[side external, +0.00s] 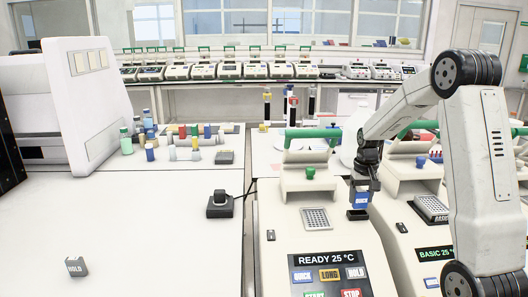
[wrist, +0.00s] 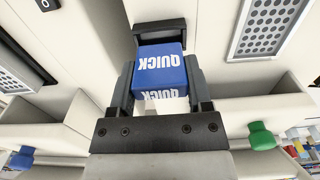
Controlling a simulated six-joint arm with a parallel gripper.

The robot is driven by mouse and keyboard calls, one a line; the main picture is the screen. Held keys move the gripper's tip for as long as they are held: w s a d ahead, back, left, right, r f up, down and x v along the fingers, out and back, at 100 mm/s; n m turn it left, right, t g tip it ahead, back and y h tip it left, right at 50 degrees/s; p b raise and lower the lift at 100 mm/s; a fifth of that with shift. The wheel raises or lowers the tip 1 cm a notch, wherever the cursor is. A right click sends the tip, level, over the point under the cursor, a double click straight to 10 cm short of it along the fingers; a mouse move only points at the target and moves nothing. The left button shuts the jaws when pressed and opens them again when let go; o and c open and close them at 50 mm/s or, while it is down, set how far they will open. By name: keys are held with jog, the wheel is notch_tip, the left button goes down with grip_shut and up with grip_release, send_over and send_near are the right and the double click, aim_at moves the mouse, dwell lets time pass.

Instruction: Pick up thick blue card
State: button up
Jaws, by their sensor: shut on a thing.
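The thick blue card (side external: 360,199), a small block marked QUICK, is between the two fingers of my gripper (side external: 362,188). In the side view it hangs over the cyclers at right of centre, with a black piece (side external: 357,214) directly beneath it. In the wrist view, the blue card (wrist: 160,70) sits between the dark fingers of my gripper (wrist: 160,62), with one finger against each side. A black bracket-like piece (wrist: 160,30) lies just beyond it. I cannot tell whether card and black piece touch.
A thermal cycler (side external: 330,245) reading READY 25 °C stands below, with another (side external: 430,210) to its right. A grey HOLD card (side external: 76,266) and a black switch-like box (side external: 219,205) are on the left bench (side external: 150,230), which has clear room. Tubes (side external: 185,140) lie behind.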

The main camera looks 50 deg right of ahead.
jog(key=s+a+r, duration=0.7)
jog(key=s+r, duration=0.2)
jog(key=s, duration=0.2)
jog(key=shift+s+a+r, duration=0.2)
jog(key=shift+a+r, duration=0.05)
jog(key=shift+a, duration=0.1)
dwell(0.6)
